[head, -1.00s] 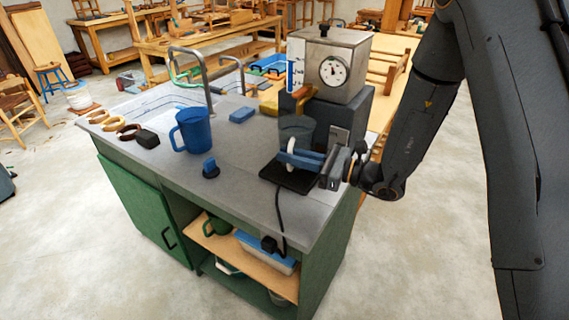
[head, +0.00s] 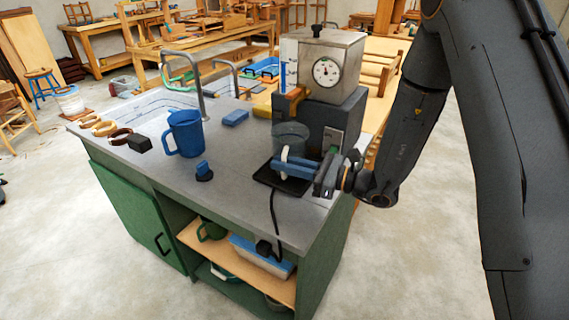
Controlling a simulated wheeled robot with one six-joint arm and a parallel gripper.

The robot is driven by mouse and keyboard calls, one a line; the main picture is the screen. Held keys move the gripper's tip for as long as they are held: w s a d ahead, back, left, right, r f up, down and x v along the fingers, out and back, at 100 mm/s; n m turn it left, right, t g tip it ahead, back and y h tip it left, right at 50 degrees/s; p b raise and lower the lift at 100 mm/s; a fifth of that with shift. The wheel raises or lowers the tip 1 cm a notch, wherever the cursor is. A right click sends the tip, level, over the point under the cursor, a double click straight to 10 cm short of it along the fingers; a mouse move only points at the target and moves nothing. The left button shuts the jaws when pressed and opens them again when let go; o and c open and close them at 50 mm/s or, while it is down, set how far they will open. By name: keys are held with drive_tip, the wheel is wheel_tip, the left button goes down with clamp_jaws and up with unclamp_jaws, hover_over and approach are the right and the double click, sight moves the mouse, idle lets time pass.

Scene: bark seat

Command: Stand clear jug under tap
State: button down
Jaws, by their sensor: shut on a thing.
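The clear jug (head: 291,136) is a see-through grey vessel with a pale handle (head: 284,160). It is upright over the black mat or plate (head: 291,184), in front of the dark block under the metal tank; I cannot tell whether it touches the plate. My gripper (head: 296,166), with blue fingers, is shut on the jug's handle from the right. The tap (head: 295,94) is an orange-brown spout at the front left of the metal tank (head: 328,65) with a round dial. The tap is above the jug; their exact alignment in depth is unclear.
A blue jug (head: 186,134) stands left on the grey counter (head: 235,160). A small blue-and-black item (head: 204,171), a blue block (head: 235,118) and a yellow block (head: 262,110) are nearby. A black cable hangs over the front edge.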

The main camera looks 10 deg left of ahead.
drive_tip(key=shift+f, duration=0.35)
drive_tip(key=c, duration=1.7)
unclamp_jaws()
